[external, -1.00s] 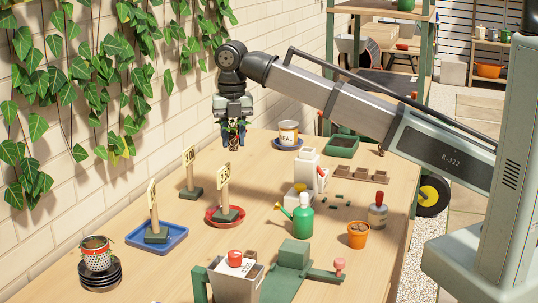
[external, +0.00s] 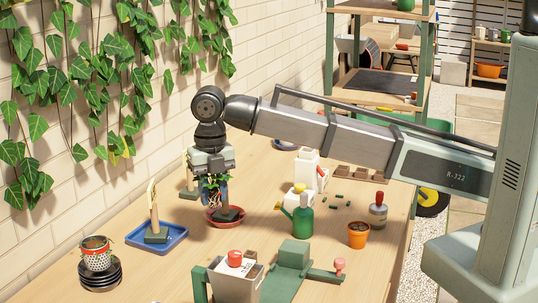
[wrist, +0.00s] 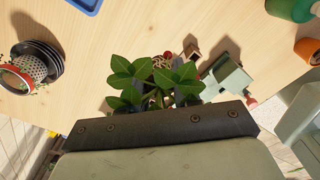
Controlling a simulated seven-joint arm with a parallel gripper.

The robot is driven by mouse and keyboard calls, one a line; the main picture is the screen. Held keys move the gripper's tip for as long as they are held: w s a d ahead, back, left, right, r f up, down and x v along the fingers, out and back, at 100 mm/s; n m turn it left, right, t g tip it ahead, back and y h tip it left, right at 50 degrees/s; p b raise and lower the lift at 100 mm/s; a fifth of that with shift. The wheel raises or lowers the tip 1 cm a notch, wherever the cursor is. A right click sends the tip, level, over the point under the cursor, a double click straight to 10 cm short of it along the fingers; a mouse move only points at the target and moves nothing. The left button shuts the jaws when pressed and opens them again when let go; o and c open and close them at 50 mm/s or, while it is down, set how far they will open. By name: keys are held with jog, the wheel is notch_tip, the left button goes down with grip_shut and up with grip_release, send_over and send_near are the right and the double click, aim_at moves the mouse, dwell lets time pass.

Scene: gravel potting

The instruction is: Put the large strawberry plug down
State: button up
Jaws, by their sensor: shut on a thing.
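My gripper (external: 216,193) is shut on the large strawberry plug (external: 212,182), a leafy green plant with reddish bits. It holds the plug low by the red saucer (external: 240,221), in front of the sign post there. Whether the plug is over the saucer or just behind it, and whether it touches anything, I cannot tell. In the wrist view the plug's broad leaves (wrist: 130,75) spread past the gripper's dark edge, and its root end is hidden.
A blue tray (external: 178,241) with a sign stands to the left. A perforated pot (external: 96,259) sits on dark saucers at front left. A green watering can (external: 302,220) and an orange pot (external: 358,235) stand to the right. A grey bin (external: 235,283) is in front.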

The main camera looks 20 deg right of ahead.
notch_tip(320, 180, down, 14)
jog(key=shift+f, duration=0.15)
dwell(0.7)
jog(key=shift+f, duration=0.15)
jog(key=o, duration=1)
jog(key=shift+o, duration=0.2)
notch_tip(320, 180, up, 12)
jog(key=shift+r, duration=0.2)
